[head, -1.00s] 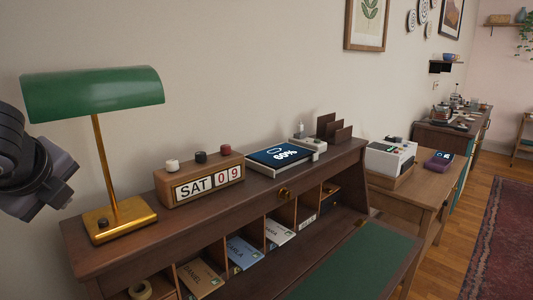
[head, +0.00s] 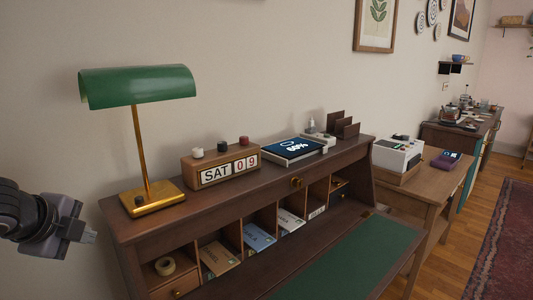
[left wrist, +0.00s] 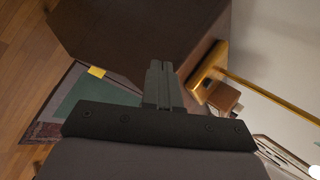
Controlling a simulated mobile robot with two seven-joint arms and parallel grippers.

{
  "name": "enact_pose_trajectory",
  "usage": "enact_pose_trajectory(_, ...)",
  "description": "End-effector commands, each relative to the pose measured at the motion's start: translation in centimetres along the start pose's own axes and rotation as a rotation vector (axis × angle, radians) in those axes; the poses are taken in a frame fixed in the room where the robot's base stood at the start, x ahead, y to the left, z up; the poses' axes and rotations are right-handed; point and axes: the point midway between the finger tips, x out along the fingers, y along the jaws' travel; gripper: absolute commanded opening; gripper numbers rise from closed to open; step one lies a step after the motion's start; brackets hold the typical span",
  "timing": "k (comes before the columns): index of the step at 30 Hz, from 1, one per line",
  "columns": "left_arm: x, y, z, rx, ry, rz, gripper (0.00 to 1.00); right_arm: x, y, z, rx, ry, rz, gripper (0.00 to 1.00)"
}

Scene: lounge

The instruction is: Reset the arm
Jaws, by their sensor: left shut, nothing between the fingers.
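My left gripper (head: 88,237) is at the left edge of the head view, left of the desk and lower than the lamp's shade. It is shut and empty, apart from everything. In the left wrist view its fingers (left wrist: 160,84) are together, with the desk's dark wood behind them. My right gripper is not in view.
A wooden desk (head: 130,232) bears a green-shaded lamp (head: 138,85), a calendar block (head: 222,166) and a tablet (head: 290,150). Its pigeonholes hold envelopes (head: 258,236) and a tape roll (head: 165,266). A side table (head: 425,185) stands right. Floor is free beyond.

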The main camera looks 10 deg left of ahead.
Motion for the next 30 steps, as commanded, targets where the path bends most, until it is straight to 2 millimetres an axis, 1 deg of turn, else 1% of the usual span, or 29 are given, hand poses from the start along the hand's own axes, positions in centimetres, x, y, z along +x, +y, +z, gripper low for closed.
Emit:
enact_pose_trajectory(1, 1.3, 1.3, 0.2, -0.058, 0.032, 0.002, 0.0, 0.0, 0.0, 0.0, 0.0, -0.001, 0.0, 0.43)
enact_pose_trajectory(6, 5.0, 5.2, 0.4, -0.228, 0.11, -0.007, 0.0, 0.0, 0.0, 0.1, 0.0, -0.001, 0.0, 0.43)
enact_pose_trajectory(8, 6.2, 6.8, 0.3, -0.287, 0.134, -0.008, 0.0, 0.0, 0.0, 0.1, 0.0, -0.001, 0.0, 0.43)
enact_pose_trajectory(12, 8.7, 10.7, -0.4, -0.429, 0.184, -0.006, 0.0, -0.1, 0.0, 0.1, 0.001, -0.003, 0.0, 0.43)
enact_pose_trajectory(14, 9.6, 12.5, -0.8, -0.49, 0.203, -0.005, 0.0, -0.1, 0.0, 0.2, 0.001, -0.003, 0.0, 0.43)
enact_pose_trajectory(18, 11.5, 16.8, -2.3, -0.631, 0.241, 0.002, 0.0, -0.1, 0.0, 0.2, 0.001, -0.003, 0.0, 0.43)
enact_pose_trajectory(23, 13.0, 21.7, -4.8, -0.791, 0.276, 0.012, 0.0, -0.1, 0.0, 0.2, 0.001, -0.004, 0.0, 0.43)
enact_pose_trajectory(26, 13.6, 24.7, -6.8, -0.891, 0.293, 0.02, 0.0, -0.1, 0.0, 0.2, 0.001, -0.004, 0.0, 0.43)
enact_pose_trajectory(30, 14.0, 28.5, -10.0, -1.029, 0.315, 0.031, 0.0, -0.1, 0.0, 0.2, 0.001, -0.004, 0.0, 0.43)
